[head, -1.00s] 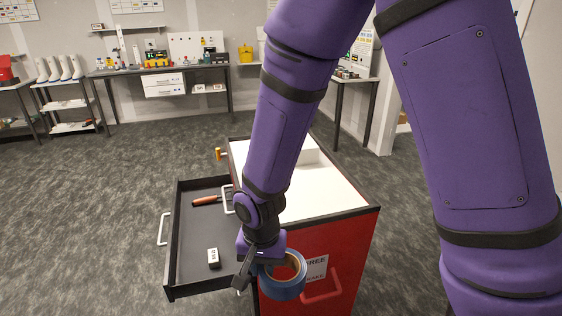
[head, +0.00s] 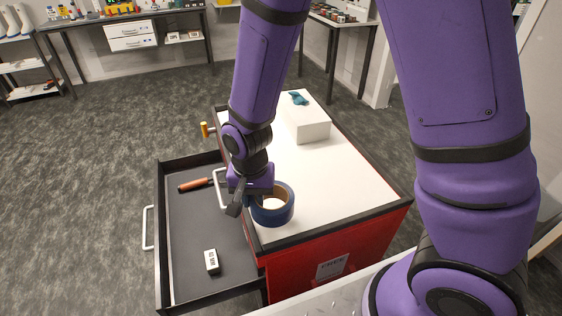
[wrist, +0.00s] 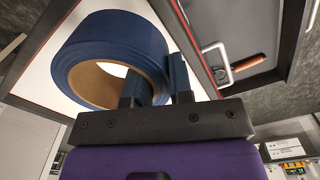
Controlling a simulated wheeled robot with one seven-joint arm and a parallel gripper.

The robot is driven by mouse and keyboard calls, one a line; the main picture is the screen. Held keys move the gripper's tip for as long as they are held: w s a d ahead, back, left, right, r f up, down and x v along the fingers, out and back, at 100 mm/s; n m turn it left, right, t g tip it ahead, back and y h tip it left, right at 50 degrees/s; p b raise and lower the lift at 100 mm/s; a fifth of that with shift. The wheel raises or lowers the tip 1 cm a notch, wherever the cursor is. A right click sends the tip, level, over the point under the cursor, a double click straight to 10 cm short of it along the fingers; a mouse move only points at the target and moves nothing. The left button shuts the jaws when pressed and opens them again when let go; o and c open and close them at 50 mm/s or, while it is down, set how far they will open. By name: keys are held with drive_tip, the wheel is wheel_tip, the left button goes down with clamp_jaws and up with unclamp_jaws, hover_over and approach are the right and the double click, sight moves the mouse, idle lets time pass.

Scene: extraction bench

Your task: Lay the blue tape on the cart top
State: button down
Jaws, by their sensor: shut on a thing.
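The blue tape (head: 285,209) is a roll with a tan core. My gripper (head: 246,198) is shut on one side of the roll's ring. In the wrist view the tape (wrist: 110,42) sits between my gripper's fingers (wrist: 158,88), with one finger inside the ring. The cart top (head: 335,180) is a white surface with a dark rim on a red cart. In the head view the tape shows over the cart top's near left corner. I cannot tell whether it touches the surface.
A white box (head: 306,125) with a teal item (head: 298,98) on it stands at the cart top's far side. An open drawer (head: 160,250) on the left holds a wooden-handled tool (head: 195,185) and a small labelled block (head: 211,262). The cart top's middle is clear.

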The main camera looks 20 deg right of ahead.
drive_tip(key=w+d, duration=0.3)
drive_tip(key=w+d+f, duration=0.1)
drive_tip(key=w+d, duration=0.5)
drive_tip(key=w, duration=0.1)
drive_tip(key=shift+d+f, duration=0.15)
drive_tip(key=shift+d, duration=0.1)
drive_tip(key=shift+f, duration=1.7)
drive_tip(key=shift+f, duration=0.15)
drive_tip(key=c, duration=1)
unclamp_jaws()
wheel_tip(320, 180, up, 12)
drive_tip(key=shift+s+r, duration=0.1)
drive_tip(key=shift+r, duration=0.15)
